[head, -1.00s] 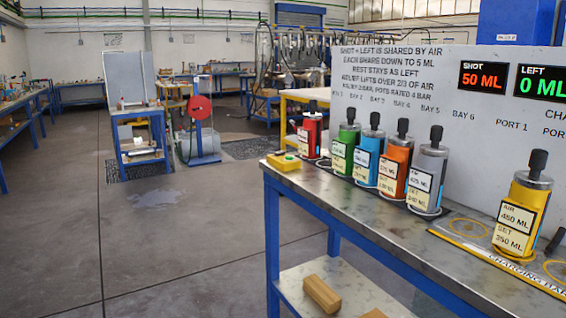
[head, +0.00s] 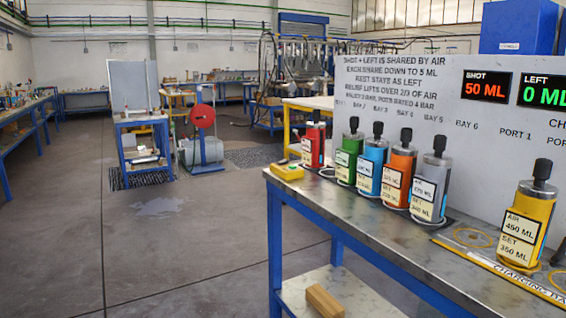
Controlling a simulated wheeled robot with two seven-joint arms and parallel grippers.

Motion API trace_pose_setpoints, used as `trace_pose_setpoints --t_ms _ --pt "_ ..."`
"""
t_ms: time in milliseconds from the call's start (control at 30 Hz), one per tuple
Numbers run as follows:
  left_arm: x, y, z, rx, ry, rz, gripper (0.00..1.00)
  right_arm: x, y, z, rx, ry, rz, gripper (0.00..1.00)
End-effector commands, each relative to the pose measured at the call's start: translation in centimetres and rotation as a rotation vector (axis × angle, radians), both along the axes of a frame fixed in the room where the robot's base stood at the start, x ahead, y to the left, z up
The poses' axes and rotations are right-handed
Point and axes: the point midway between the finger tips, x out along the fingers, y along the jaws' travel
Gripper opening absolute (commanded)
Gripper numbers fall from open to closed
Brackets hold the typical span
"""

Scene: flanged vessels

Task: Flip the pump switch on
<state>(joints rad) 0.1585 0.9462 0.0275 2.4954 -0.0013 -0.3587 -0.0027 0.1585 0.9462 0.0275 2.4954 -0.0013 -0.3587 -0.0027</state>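No part clearly labelled as a pump switch shows in the head view. A small yellow box (head: 287,171) with a green spot on top sits at the left end of the steel-topped bench (head: 400,236); I cannot tell whether it is the switch. Flanged vessels stand in a row along the bench: red (head: 312,147), green (head: 347,157), blue (head: 371,166), orange (head: 398,176) and grey (head: 431,187). A yellow vessel (head: 525,222), labelled air 450 ml and set 350 ml, stands apart at the charging bay. Neither gripper is in view.
A panel (head: 420,110) behind the vessels carries rules, a red shot display (head: 486,86) reading 50 ML and a green left display (head: 543,91). A wooden block (head: 325,300) lies on the lower shelf. A red wheel (head: 203,116) stands beyond. The floor at left is open.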

Motion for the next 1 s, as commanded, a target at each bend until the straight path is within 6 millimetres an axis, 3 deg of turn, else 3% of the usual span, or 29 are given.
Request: trace_pose_setpoints --t_ms 300,1000 --pt "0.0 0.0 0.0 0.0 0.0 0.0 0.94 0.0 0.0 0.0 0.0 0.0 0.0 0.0" --pt "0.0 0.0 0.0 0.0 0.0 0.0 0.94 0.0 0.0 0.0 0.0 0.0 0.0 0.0"
